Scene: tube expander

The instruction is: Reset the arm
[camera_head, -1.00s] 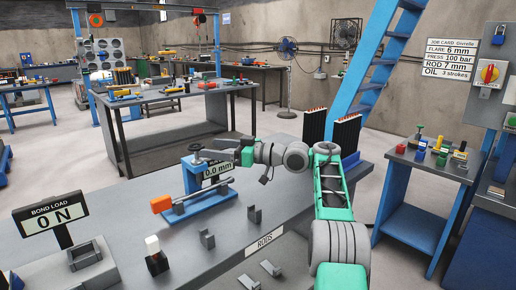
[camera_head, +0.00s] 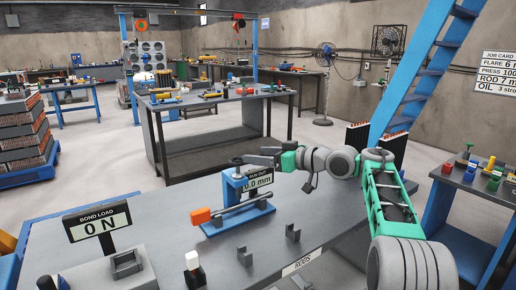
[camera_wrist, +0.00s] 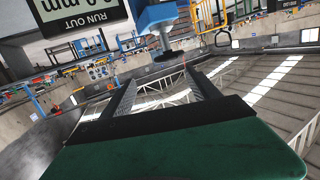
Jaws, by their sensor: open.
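My arm reaches in from the right in the head view. My gripper (camera_head: 256,158) is at the top of the blue run-out stand, close behind its "0.0 mm" display (camera_head: 258,181); whether it touches cannot be told. In the wrist view the two dark fingers of my gripper (camera_wrist: 160,84) stand apart with nothing between them. The display also shows upside down in the wrist view (camera_wrist: 85,20). A grey rod with an orange end (camera_head: 201,216) lies along the blue run-out stand (camera_head: 237,218).
The grey bench (camera_head: 160,215) bears a "BOND LOAD 0 N" sign (camera_head: 101,226), a white-topped dark block (camera_head: 193,268) and grey brackets (camera_head: 293,233). A side table with coloured parts (camera_head: 480,178) stands right. A blue ladder (camera_head: 425,75) rises behind my arm.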

